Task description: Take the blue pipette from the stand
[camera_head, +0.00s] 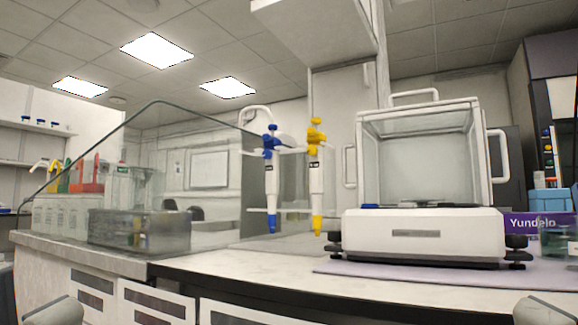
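The blue pipette (270,180) hangs upright on the pipette stand (246,125), its blue plunger up and its blue tip down. A yellow pipette (317,175) hangs upright to its right on the same stand, with a clear gap between them. The stand has a white curved top and a pale lower plate.
A balance (424,234) with a glass draft shield stands right of the pipettes on a lilac mat (345,267). A clear glass panel (150,125) rises left of the stand. A purple "Yundelo" box (532,222) is farther right. The white bench (215,266) is clear before the stand.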

